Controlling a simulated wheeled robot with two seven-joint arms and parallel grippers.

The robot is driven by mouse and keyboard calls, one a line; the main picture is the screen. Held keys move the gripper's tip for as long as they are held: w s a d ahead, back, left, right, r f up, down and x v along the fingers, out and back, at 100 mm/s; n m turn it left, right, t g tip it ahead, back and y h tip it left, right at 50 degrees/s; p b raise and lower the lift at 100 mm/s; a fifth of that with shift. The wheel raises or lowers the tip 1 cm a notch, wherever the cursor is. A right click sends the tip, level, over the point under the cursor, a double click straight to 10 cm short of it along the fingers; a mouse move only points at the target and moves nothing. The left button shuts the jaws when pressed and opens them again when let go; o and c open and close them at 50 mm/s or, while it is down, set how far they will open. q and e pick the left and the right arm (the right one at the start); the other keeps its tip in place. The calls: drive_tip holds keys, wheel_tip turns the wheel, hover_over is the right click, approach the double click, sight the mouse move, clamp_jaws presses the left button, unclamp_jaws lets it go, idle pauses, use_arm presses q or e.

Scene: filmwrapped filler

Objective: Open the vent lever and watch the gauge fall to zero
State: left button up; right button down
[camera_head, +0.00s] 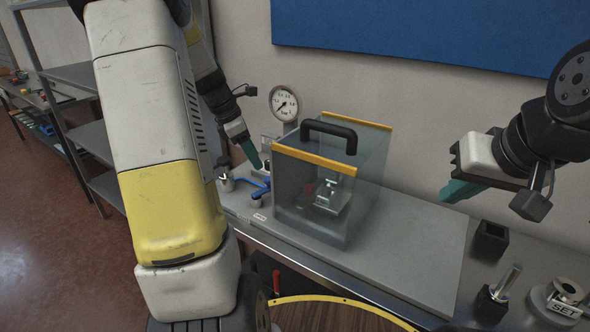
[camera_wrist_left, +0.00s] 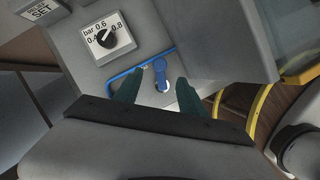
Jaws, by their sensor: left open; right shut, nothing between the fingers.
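The round gauge (camera_head: 284,104) stands upright behind the bench fixture; its needle seems to point to the lower left, but the figures are too small to read surely. A blue lever (camera_wrist_left: 161,73) shows in the left wrist view, between my left gripper's teal fingers. Blue parts beside silver fittings show in the head view (camera_head: 258,189). My left gripper (camera_head: 257,163) is open above them; its fingers (camera_wrist_left: 172,80) straddle the lever in the picture, and contact cannot be told. My right gripper (camera_head: 448,193) is shut and empty, in the air at the right.
A clear box with a black handle (camera_head: 330,131) and yellow edges stands right of the gauge. A dial (camera_wrist_left: 107,37) marked in bar is near the lever. A dark square holder (camera_head: 490,242) and a SET block (camera_head: 564,298) stand at the right. The grey plate's right part is clear.

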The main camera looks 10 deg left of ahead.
sight(268, 178)
use_arm(q)
drive_tip(key=x, duration=0.8)
drive_tip(key=shift+s, duration=0.1)
drive_tip(key=shift+c, duration=0.2)
clamp_jaws()
